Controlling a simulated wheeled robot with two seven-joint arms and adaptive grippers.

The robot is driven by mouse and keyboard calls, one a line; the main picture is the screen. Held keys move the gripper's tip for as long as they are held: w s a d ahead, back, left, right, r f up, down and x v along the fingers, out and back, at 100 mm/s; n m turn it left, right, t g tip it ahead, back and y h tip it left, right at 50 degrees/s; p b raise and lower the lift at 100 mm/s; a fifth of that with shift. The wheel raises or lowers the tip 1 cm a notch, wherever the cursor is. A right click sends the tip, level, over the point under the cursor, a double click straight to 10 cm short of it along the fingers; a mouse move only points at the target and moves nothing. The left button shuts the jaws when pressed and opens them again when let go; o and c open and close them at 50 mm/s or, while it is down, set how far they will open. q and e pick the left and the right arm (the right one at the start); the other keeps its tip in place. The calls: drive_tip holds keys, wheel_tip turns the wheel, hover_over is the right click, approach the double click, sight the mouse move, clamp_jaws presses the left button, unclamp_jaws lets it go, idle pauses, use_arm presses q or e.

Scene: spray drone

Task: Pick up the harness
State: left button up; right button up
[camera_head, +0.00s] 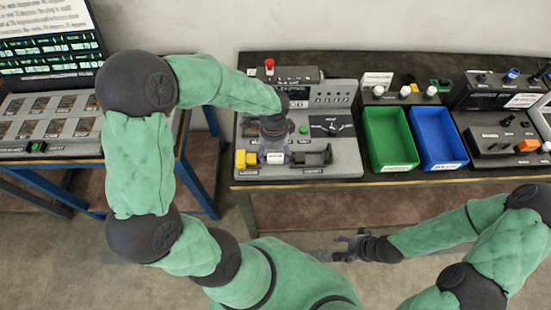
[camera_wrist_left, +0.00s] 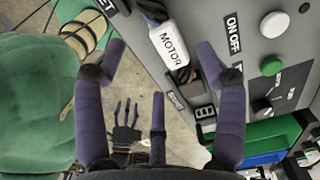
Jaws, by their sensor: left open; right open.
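My left gripper (camera_head: 273,150) is over the grey test console (camera_head: 345,165), pointing down, and covers part of it. In the left wrist view the left gripper (camera_wrist_left: 160,62) is open, its purple fingers spread around a white piece labelled MOTOR (camera_wrist_left: 168,45). A dark end with thin wires (camera_wrist_left: 184,75) shows below the label. I cannot tell for certain whether this is the harness. The fingers look apart from it. My right gripper (camera_head: 350,246) is open and empty, low in front of the bench; it also shows in the left wrist view (camera_wrist_left: 127,112).
A yellow block (camera_head: 246,159) and a dark block (camera_head: 313,158) flank the left gripper on the console. A green bin (camera_head: 367,153) and a blue bin (camera_head: 416,154) stand to the right. The bench's front edge (camera_head: 400,181) lies behind the right gripper.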

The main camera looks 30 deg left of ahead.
sight(276, 158)
use_arm(q)
drive_tip(key=f, duration=0.1)
drive_tip(key=f+b, duration=0.1)
drive_tip(key=f, duration=0.3)
drive_tip(key=shift+w, duration=0.3)
drive_tip(key=shift+d, duration=0.1)
drive_tip(key=c, duration=1.3)
